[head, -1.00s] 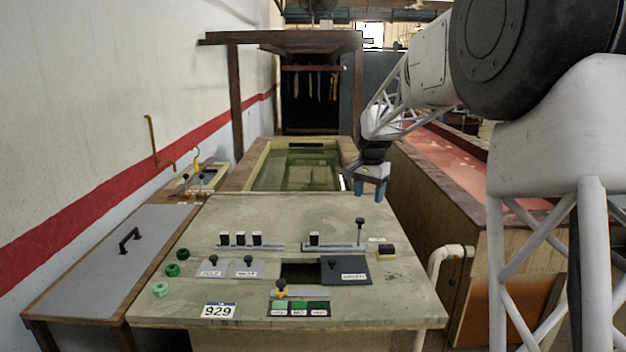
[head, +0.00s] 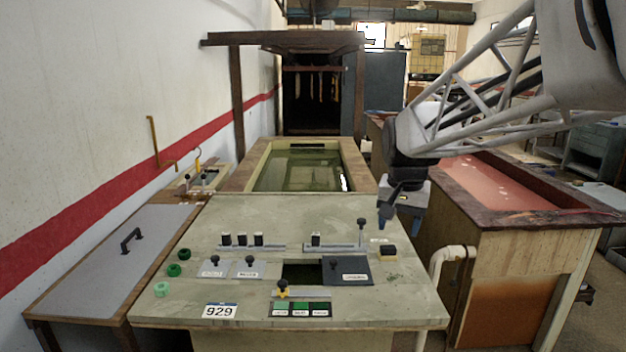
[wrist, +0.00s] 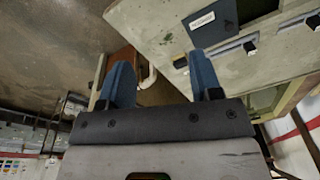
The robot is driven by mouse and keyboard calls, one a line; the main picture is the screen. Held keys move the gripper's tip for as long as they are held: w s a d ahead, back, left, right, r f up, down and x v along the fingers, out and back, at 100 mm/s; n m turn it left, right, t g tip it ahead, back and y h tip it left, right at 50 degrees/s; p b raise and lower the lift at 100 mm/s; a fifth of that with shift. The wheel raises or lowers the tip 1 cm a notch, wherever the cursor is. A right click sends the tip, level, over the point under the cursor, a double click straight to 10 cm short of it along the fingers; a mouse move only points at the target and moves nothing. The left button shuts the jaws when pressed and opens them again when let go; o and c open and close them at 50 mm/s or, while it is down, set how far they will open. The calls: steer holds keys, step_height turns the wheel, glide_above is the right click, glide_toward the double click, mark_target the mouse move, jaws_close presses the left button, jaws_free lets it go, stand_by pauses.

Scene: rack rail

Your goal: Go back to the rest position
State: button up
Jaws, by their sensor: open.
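My gripper (head: 400,222) hangs in the air at the right edge of the grey-green work table (head: 200,235) in the head view. Its two blue fingers are apart with nothing between them. In the wrist view my gripper (wrist: 162,85) also shows open and empty. Below and beyond it in that view are the floor (wrist: 50,45) and the table's side, with a white pipe.
A water tank (head: 305,170) stands behind. A red-topped tank (head: 495,185) stands to the right.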

steer(key=s+f+n, duration=0.2)
steer(key=s+f, duration=0.2)
steer(key=s, duration=1)
steer(key=s+f+n+t, duration=0.1)
steer(key=s+f, duration=0.3)
steer(key=s, duration=0.9)
steer(key=shift+s+d+f+n, duration=0.25)
steer(key=shift+s+d+n, duration=0.15)
steer(key=shift+n, duration=0.1)
